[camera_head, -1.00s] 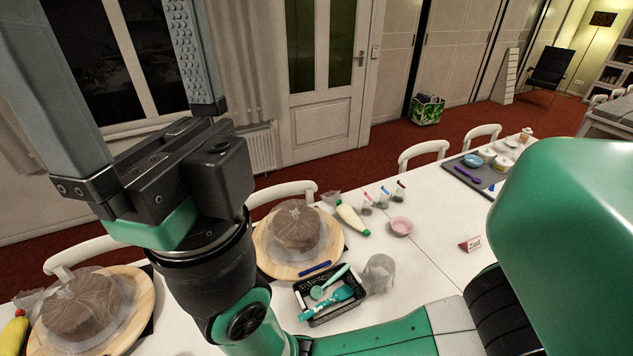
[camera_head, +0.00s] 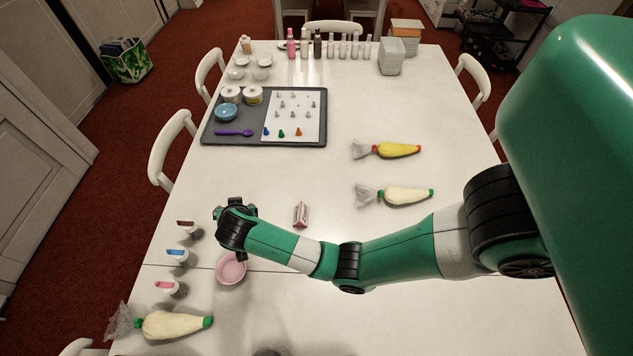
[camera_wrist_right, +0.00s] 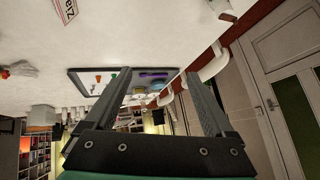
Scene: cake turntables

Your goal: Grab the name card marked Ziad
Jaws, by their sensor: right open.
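The Ziad name card (camera_head: 301,214) is a small white and pink folded card standing on the white table, to the right of my right gripper (camera_head: 235,210) in the head view. In the right wrist view the card (camera_wrist_right: 66,9) shows upside down at the top left edge, partly cut off. My left gripper is not in view.
A pink bowl (camera_head: 231,268) is close by my right wrist. Piping bags (camera_head: 405,194) lie right of the card. A dark tray (camera_head: 215,131) lies beyond. The table between card and tray is clear.

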